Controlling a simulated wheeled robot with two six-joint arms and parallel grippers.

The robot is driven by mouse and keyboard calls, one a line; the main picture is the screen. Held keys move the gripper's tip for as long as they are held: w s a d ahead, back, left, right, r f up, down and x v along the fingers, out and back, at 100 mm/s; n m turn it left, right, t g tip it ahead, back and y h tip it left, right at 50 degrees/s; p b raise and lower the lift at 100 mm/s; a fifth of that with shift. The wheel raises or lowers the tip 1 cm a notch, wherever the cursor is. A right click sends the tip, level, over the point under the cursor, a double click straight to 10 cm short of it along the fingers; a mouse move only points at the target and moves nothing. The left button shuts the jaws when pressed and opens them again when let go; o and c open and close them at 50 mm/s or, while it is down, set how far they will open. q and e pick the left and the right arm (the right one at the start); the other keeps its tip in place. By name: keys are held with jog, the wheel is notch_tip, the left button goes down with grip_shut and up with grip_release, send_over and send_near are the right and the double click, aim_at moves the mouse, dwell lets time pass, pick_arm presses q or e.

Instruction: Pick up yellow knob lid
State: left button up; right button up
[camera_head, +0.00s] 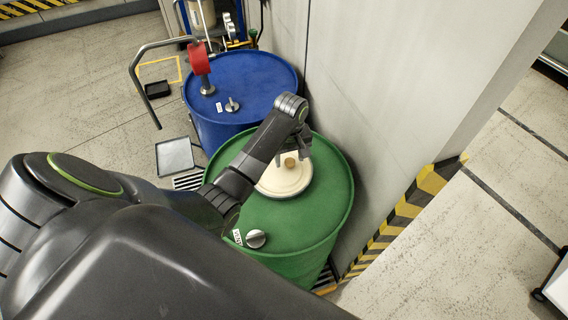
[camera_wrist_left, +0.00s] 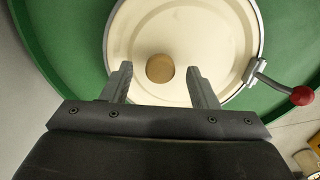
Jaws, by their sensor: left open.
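The knob lid is a round cream-coloured lid (camera_head: 277,185) with a tan-yellow knob (camera_head: 291,162) on top, lying on the green drum (camera_head: 285,225). In the left wrist view the lid (camera_wrist_left: 195,30) fills the upper middle, and its knob (camera_wrist_left: 160,68) stands between the fingertips. My left gripper (camera_head: 292,152) is over the lid at the knob. The wrist view shows its two fingers (camera_wrist_left: 157,78) open, one on each side of the knob with gaps. My right gripper is not in view.
A blue drum (camera_head: 262,82) with a red-handled fitting (camera_head: 200,60) stands behind. A wall (camera_head: 370,90) rises close to the right of the drums. A metal cap (camera_head: 256,238) sits on the green drum's front. A red-tipped lever (camera_wrist_left: 302,95) sticks out beside the lid.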

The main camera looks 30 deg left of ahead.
pick_arm(q)
jog(key=shift+w+f, duration=0.15)
jog(key=shift+d, duration=0.15)
jog(key=shift+s+r, duration=0.25)
jog(key=shift+s, duration=0.2)
jog(key=c, duration=0.5)
jog(key=shift+w+f, duration=0.1)
grip_shut()
